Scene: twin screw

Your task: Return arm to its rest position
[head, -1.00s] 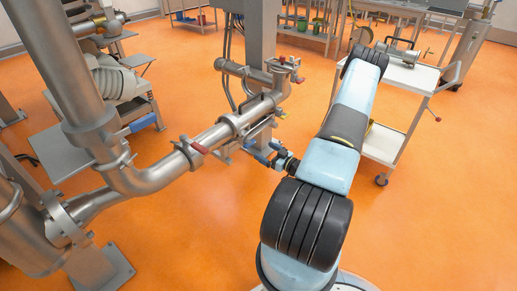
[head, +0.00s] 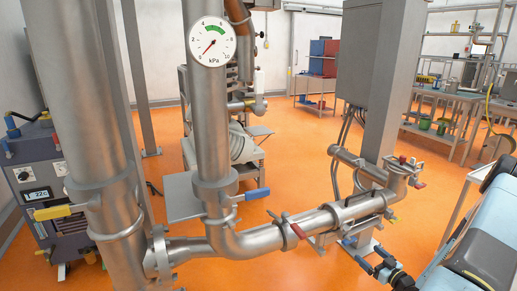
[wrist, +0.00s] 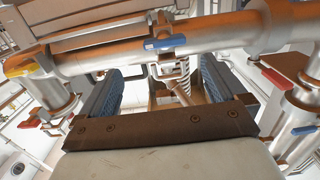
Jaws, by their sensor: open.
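My pale blue arm (head: 480,240), with dark bands, shows at the right edge of the head view, partly cut off by the frame. A steel pipe (wrist: 110,58) with a blue handle (wrist: 165,43) crosses the view beyond the fingers.
A steel pipe run (head: 265,238) with a red handle (head: 298,230) crosses the lower middle. A pressure gauge (head: 211,42) sits on an upright pipe. A grey cabinet (head: 370,50) stands behind. A white cart (head: 455,215) is partly visible beside my arm. Orange floor lies between.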

